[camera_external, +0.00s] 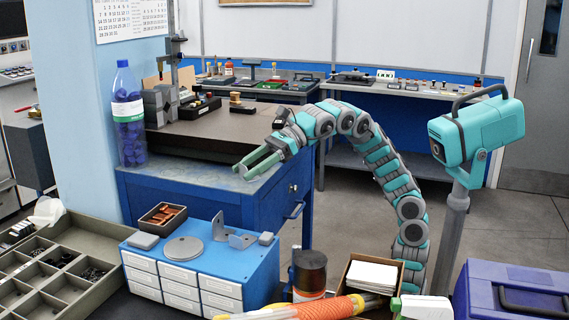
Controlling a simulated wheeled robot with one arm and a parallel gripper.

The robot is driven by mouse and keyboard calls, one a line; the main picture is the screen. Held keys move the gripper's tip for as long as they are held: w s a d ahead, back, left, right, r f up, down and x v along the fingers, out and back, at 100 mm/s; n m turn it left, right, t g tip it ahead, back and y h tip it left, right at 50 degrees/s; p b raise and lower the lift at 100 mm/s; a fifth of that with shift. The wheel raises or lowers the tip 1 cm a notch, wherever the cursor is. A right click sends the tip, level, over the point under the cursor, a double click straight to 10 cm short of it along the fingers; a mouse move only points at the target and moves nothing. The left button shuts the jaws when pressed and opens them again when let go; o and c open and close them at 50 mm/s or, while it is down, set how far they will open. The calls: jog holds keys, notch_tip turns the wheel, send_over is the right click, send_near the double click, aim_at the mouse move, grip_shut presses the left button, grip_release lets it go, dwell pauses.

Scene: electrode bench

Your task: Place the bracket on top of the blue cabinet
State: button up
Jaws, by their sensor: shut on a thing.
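My gripper (255,166) reaches left and down, over the front right part of the large blue cabinet (218,198).
A blue-capped bottle (128,118) stands at the large cabinet's left corner. The drawer unit also holds a grey disc (184,248) and a box of copper-coloured pieces (163,216). An open carton (372,275) and a purple case (510,290) stand at front right.

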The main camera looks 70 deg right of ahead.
jog(key=s+a+f+n+g+y+p, duration=0.1)
jog(key=s+a+f, duration=0.2)
jog(key=s, duration=0.2)
jog(key=s+a+f+n+g, duration=0.1)
jog(key=s+a+f+g, duration=0.15)
jog(key=s, duration=0.35)
jog(key=p, duration=0.1)
send_over(218, 260)
notch_tip(218, 260, down, 2)
jog(key=shift+f+t, duration=0.2)
jog(key=shift+t, duration=0.15)
jog(key=shift+f, duration=1.75)
jog(key=shift+y, duration=0.3)
jog(key=o, duration=1.4)
jog(key=shift+f, duration=0.1)
jog(key=shift+c, duration=0.2)
jog(key=shift+s+d+r+b, duration=0.1)
jog(key=shift+d+r+b, duration=0.2)
jog(key=shift+d+r, duration=0.1)
jog(key=v, duration=1.1)
